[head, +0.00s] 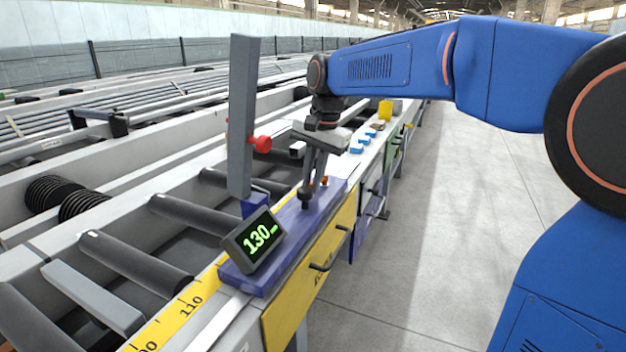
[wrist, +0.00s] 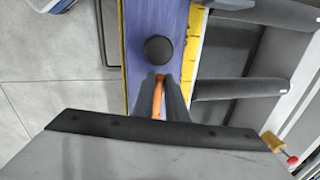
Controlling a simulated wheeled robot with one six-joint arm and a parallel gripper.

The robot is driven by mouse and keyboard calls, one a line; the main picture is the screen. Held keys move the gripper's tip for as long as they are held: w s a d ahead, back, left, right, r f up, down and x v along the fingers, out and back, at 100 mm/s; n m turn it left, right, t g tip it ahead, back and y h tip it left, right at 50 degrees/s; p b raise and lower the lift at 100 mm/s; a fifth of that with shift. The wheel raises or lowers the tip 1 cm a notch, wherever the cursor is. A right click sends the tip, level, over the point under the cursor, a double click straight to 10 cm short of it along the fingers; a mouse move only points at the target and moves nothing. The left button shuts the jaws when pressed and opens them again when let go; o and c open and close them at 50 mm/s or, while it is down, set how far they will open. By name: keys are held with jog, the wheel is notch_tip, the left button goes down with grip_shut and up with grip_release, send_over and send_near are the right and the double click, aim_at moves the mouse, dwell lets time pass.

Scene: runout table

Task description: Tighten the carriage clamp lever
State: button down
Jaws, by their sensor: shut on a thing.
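The purple carriage (head: 290,232) sits on the rail beside the yellow scale and carries a tilted display (head: 254,240) reading 130 mm. My gripper (head: 312,188) is over the carriage, pointing down. In the wrist view my gripper (wrist: 161,86) is shut on the orange clamp lever (wrist: 158,98), which lies between the two dark fingers. A bit of orange shows beside the fingers in the head view. A round black knob (wrist: 158,50) is just past the fingertips on the purple carriage (wrist: 140,20). The lever's pivot is hidden.
Dark rollers (head: 130,257) lie to the left. The floor (head: 440,220) at right is clear.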

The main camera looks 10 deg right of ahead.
jog(key=c, duration=1.8)
grip_release()
jog(key=shift+w+a, duration=0.15)
jog(key=shift+o, duration=0.2)
jog(key=shift+r, duration=0.1)
notch_tip(320, 180, up, 17)
jog(key=s+d, duration=0.2)
jog(key=shift+s+d, duration=0.15)
jog(key=shift+d, duration=0.15)
jog(key=s+d+f+n+t, duration=0.1)
jog(key=s+d+f, duration=0.3)
jog(key=s+f, duration=0.5)
jog(key=s+d+f+n+t+h, duration=0.1)
jog(key=s+d+f+n, duration=0.3)
jog(key=s+f, duration=0.5)
jog(key=s+d+f+n+t, duration=0.1)
jog(key=s+d+f+n, duration=0.2)
jog(key=s+f, duration=0.7)
notch_tip(320, 180, down, 3)
jog(key=shift+d+r+h, duration=0.2)
jog(key=shift+d+h, duration=0.1)
jog(key=shift+d, duration=0.55)
